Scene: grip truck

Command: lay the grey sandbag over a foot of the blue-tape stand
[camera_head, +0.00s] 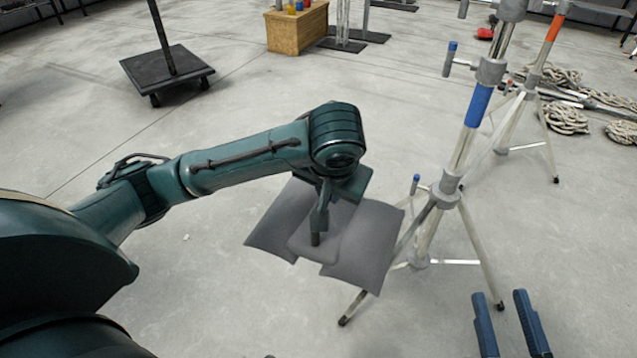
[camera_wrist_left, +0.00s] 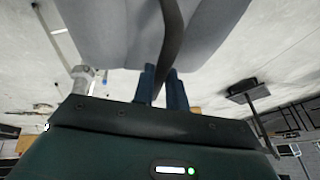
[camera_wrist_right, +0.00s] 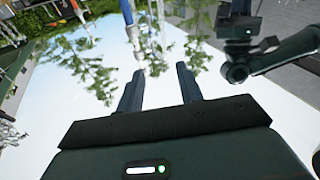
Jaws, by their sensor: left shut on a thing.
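The grey sandbag (camera_head: 365,248) hangs from my left gripper (camera_head: 318,238) by its dark strap, its two lobes spread either side. In the left wrist view the strap (camera_wrist_left: 172,45) passes between the close fingers (camera_wrist_left: 161,72), with the grey bag (camera_wrist_left: 100,35) beyond. The blue-tape stand (camera_head: 479,106) stands just right of the bag. One leg reaches toward the lower left, its dark foot (camera_head: 345,320) showing below the bag's right lobe; the bag hides part of that leg. I cannot tell whether they touch. My right gripper (camera_head: 499,296) is open and empty, in front of the stand.
An orange-tape stand (camera_head: 556,27) stands behind, with coiled ropes (camera_head: 564,118) on the floor to its right. A dark wheeled base with a pole (camera_head: 168,72) and a wooden crate (camera_head: 297,28) are farther back. The floor left of the stand is mostly clear.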

